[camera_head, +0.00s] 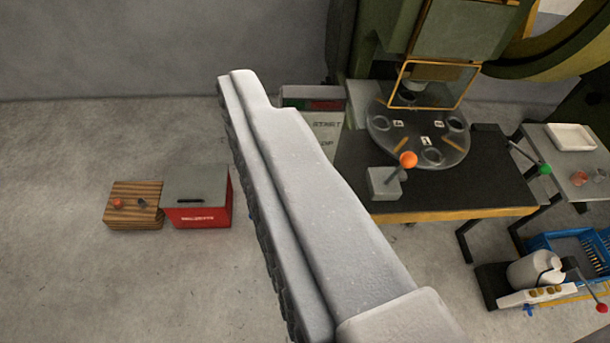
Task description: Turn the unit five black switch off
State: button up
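My gripper (238,85) fills the middle of the view as a long grey finger with a dark ridged left edge. It points up and to the left. Only one finger is clear, so its opening does not show. At the left, on the floor, is a wooden block (134,222) with a red knob (117,203) and a small dark piece (142,203) on top. The dark piece may be a switch, but it is too small to tell, and no unit number is readable. My gripper is to the right of the block and does not appear to touch it.
A red box (200,215) with a grey lid stands beside the block. A green press with a round dial plate (418,135) stands on a black table (450,182). A start panel (326,125) is partly hidden by my gripper. The floor at lower left is clear.

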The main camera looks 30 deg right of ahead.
jog(key=o, duration=0.3)
jog(key=shift+h, duration=0.3)
jog(key=w+d+f, duration=0.1)
jog(key=w+f, duration=0.2)
jog(key=w+d+f+b, duration=0.1)
jog(key=w+f, duration=0.3)
jog(key=w+d+f+b, duration=0.1)
jog(key=w+f, duration=0.2)
jog(key=w, duration=0.1)
jog(key=shift+f, duration=0.2)
jog(key=shift+o, duration=0.2)
jog(key=w+d+f+m+h+b, duration=0.15)
jog(key=w+d+f, duration=0.25)
jog(key=f, duration=0.7)
jog(key=w+d+f+t+b, duration=0.15)
jog(key=w+d+f, duration=0.3)
jog(key=f, duration=0.65)
jog(key=w+d+f+h+b, duration=0.1)
jog(key=w+d+f+b, duration=0.3)
jog(key=f, duration=0.7)
jog(key=s+d+f+m+h+b, duration=0.1)
jog(key=d+f, duration=0.1)
jog(key=f, duration=0.7)
jog(key=d+f+m+h+b, duration=0.1)
jog(key=d+f, duration=0.1)
jog(key=f, duration=0.6)
jog(key=b+x, duration=0.3)
jog(key=x, duration=1)
jog(key=shift+w+r, duration=0.2)
